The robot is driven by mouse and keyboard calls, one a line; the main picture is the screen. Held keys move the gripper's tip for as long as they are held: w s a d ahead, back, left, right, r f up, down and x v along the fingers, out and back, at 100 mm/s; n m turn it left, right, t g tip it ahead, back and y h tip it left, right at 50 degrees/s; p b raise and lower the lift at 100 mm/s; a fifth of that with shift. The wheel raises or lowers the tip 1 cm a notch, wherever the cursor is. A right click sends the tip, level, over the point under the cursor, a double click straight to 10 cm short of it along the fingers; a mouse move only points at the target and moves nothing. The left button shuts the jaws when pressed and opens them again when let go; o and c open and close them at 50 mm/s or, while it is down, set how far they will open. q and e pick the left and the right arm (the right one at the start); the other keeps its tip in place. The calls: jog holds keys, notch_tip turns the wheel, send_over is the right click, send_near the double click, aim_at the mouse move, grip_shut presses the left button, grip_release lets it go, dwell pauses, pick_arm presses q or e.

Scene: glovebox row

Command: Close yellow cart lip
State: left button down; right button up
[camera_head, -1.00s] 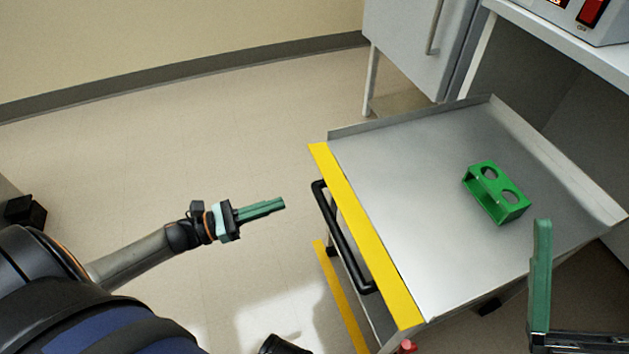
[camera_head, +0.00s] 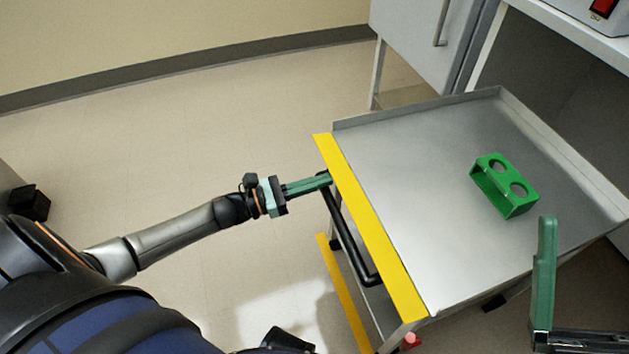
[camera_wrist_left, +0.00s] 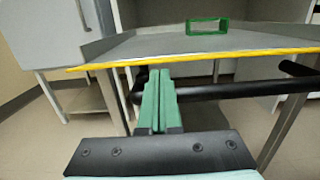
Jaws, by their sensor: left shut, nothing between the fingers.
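The yellow lip (camera_head: 372,230) runs along the left edge of the cart's grey top (camera_head: 420,190). It lies out flat, about level with the top, while the other visible edges have raised rims. In the left wrist view the lip (camera_wrist_left: 220,56) is a thin, nearly level strip. My left gripper (camera_head: 326,179) is shut and empty, its tips at the far end of the lip near the black handle. In the left wrist view its fingertips (camera_wrist_left: 158,74) are just below the strip; contact is unclear. My right gripper (camera_head: 545,222) shows only one green finger, over the cart's right side.
A green two-hole rack (camera_head: 504,186) stands on the cart top. The black handle (camera_head: 350,240) hangs below the lip. A lower shelf has another yellow strip (camera_head: 343,295). A grey cabinet (camera_head: 410,40) and a bench are behind. The floor left of the cart is open.

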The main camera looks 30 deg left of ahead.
pick_arm(q)
jog(key=shift+r+p, duration=0.2)
jog(key=shift+p, duration=0.55)
jog(key=shift+r+g+y+p, duration=0.1)
jog(key=shift+g+y+p, duration=0.2)
jog(key=shift+r+p, duration=0.15)
jog(key=shift+p, duration=0.35)
